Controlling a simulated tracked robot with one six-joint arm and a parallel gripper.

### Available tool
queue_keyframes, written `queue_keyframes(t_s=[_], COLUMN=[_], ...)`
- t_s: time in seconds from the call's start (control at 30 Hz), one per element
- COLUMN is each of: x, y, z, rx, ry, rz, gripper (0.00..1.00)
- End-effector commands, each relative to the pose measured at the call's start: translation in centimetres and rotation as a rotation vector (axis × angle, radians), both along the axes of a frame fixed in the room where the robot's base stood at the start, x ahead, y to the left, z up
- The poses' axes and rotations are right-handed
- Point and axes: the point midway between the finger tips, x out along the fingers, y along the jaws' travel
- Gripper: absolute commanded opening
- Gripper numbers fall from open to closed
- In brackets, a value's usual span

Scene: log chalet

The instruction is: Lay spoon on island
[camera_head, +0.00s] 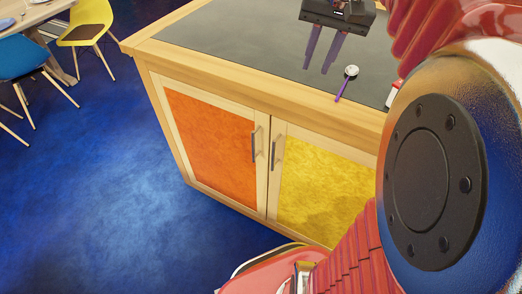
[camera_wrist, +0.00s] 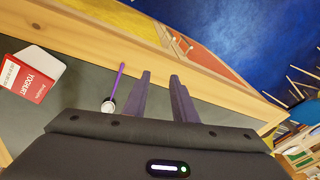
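The spoon (camera_head: 344,91), with a purple handle and a pale round bowl, lies on the dark top of the island (camera_head: 220,42), its handle toward the wooden front edge. It also shows in the wrist view (camera_wrist: 117,84), left of my fingers. My gripper (camera_head: 322,70) is over the island top, just left of the spoon in the head view. Its two fingers (camera_wrist: 160,77) are apart with nothing between them, so it is open and empty. I cannot tell the height of the fingertips above the top.
A red and white yogurt carton (camera_wrist: 36,80) is on the island, left of the spoon in the wrist view. The left part of the top is clear. The island has orange (camera_head: 212,143) and yellow doors. Chairs (camera_head: 85,31) and a table stand at the far left, with blue floor between.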

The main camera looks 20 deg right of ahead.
Motion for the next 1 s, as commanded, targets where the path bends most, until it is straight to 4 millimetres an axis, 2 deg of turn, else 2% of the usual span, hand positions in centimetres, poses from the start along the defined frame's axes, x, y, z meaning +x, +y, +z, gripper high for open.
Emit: queue_keyframes(t_s=[0.03,0.2,0.5,0.8,1.0], x=[-0.5,-2.3,-6.3,-10.5,-11.6], y=[1.7,6.1,12.7,17.5,18.5], z=[-0.3,-1.6,-5.1,-9.7,-11.1], rx=[-0.015,-0.067,-0.148,-0.213,-0.231], ry=[-0.011,-0.055,-0.141,-0.235,-0.264], rz=[0.034,0.14,0.33,0.515,0.568], gripper=[0.25,0.25,0.25,0.25,0.25])
